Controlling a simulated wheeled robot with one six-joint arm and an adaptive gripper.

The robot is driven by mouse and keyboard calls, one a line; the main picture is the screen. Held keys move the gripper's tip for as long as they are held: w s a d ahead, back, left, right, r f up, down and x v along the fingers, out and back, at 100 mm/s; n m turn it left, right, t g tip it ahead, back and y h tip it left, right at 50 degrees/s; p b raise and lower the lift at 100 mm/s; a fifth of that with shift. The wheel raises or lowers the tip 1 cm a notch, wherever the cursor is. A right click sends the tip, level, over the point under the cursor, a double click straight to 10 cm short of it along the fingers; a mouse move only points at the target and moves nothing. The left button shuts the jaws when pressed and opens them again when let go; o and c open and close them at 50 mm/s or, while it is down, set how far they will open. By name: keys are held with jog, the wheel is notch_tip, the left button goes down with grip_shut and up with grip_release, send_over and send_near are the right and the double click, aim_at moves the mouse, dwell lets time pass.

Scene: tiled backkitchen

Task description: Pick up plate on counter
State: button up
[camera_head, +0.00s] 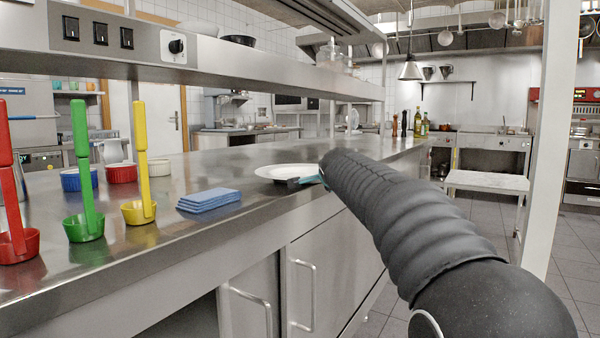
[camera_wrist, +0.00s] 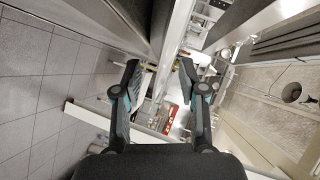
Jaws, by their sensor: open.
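The white plate (camera_head: 278,170) lies flat on the steel counter (camera_head: 262,200), close to its front edge, in the head view. My arm reaches forward along that edge. A small dark and teal part of my gripper (camera_head: 308,181) shows at the plate's right front side; the rest is hidden behind the arm. I cannot tell if it touches the plate. In the wrist view my gripper (camera_wrist: 158,70) is open, its two fingers apart, with nothing held between them. I cannot make out the plate in that view.
A stack of blue cloths (camera_head: 209,200) lies left of the plate. Red, green (camera_head: 83,225) and yellow (camera_head: 139,208) ladles stand further left. A shelf (camera_head: 230,60) runs above the counter. Bottles (camera_head: 421,124) stand at its far end. Tiled floor (camera_wrist: 40,110) is clear.

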jog(key=shift+w+f, duration=0.2)
jog(key=shift+w, duration=0.4)
grip_shut()
jog(key=shift+r, duration=0.15)
